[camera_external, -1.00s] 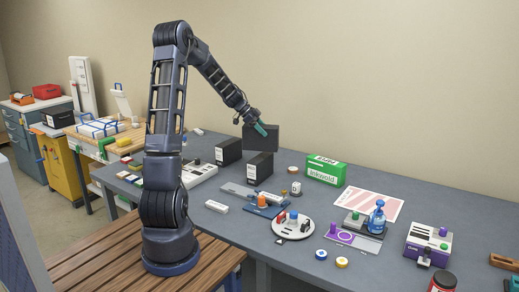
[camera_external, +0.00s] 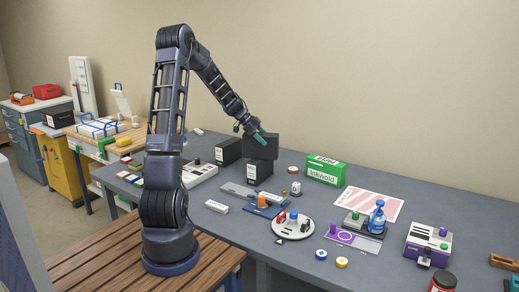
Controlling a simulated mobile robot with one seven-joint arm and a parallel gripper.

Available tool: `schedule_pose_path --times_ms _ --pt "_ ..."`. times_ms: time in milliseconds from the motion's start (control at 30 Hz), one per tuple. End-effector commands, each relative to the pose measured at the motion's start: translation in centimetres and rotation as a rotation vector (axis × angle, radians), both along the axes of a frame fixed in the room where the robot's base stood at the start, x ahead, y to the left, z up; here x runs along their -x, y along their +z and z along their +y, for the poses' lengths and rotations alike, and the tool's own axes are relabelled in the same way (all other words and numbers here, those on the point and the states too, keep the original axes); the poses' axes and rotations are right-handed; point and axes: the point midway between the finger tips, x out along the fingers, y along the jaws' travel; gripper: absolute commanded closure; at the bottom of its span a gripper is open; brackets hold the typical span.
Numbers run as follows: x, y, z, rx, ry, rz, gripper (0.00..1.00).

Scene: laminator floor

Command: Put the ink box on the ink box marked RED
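My gripper (camera_external: 259,138) is at a black ink box (camera_external: 262,147), and its greenish fingers are on the box's upper part; the fingertips are partly hidden. This box is directly over a second black ink box (camera_external: 259,170) with a white label, which stands on the grey table. The two look touching or nearly so. A third black ink box (camera_external: 228,151) with a white label stands just to the left. The word RED is not readable on any label from here.
A green Inkvoid box (camera_external: 326,170) stands to the right on the table (camera_external: 440,206). A white keypad device (camera_external: 199,172) is to the left. A round white tray (camera_external: 292,228) and an orange-and-grey tool (camera_external: 262,204) lie in front.

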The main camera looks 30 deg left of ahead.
Motion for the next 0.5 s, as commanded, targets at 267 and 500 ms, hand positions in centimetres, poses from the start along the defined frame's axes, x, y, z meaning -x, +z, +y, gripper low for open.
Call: schedule_pose_path --times_ms 267,500 --pt "0.1 0.7 0.4 -0.001 0.001 -0.001 0.26" --pt "1.2 3.6 3.1 -0.001 0.003 -0.003 0.26"
